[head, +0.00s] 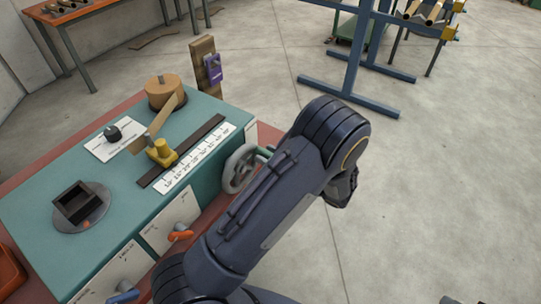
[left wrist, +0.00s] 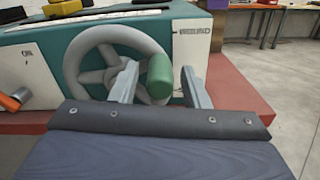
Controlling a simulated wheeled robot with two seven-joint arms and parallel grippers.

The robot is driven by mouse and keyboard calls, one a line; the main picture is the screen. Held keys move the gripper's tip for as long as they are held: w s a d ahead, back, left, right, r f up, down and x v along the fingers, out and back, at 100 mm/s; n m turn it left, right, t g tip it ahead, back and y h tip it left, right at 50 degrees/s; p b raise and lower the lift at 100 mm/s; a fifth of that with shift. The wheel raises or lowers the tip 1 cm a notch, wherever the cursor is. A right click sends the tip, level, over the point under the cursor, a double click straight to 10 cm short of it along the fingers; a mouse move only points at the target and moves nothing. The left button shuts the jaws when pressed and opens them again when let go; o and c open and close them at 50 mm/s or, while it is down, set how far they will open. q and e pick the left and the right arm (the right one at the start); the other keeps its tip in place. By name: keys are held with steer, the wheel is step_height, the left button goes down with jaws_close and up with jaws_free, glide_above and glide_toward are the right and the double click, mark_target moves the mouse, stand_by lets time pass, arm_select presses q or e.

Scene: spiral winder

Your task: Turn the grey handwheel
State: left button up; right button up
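The grey handwheel (head: 229,172) is on the right side of the teal machine (head: 115,185) in the head view, partly covered by my left arm. In the left wrist view the handwheel (left wrist: 92,76) faces me, with its rim and spokes showing. Its green handle (left wrist: 160,76) sticks out toward me at the right of the rim. My left gripper (left wrist: 158,72) is open, with one finger on each side of the green handle. A gap shows on the right of the handle; the left finger is close to it, and I cannot tell if they touch. My right gripper is out of view.
The machine top carries a wooden spool (head: 164,90), a yellow clamp (head: 161,152), a black knob (head: 113,134) and a scale strip (head: 197,158). Orange (head: 180,235) and blue (head: 123,295) levers are on its front. A blue rack (head: 352,75) stands behind.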

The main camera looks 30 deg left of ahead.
mark_target(243, 154)
arm_select(q)
jaws_close()
steer(key=shift+r, duration=0.1)
steer(key=shift+s+r+n+b, duration=0.2)
steer(key=shift+n+b, duration=0.05)
steer(key=shift+n, duration=0.3)
steer(key=shift+s+r+n+b, duration=0.15)
steer(key=shift+r+n+b, duration=0.1)
steer(key=shift+n, duration=0.3)
steer(key=n, duration=0.1)
steer(key=s+r+n+b, duration=0.1)
steer(key=n, duration=0.1)
steer(key=shift+s+r+n, duration=0.1)
steer(key=shift+s+n, duration=0.2)
steer(key=s+n+b, duration=0.1)
steer(key=n, duration=0.2)
steer(key=shift+s+a+r+b, duration=0.1)
steer(key=shift+s+r+b, duration=0.25)
steer(key=shift+r+b, duration=0.05)
steer(key=shift+s+r+n+b, duration=0.2)
steer(key=shift+s+n+b, duration=0.55)
steer(key=shift+n, duration=0.65)
steer(key=shift+s+a, duration=0.1)
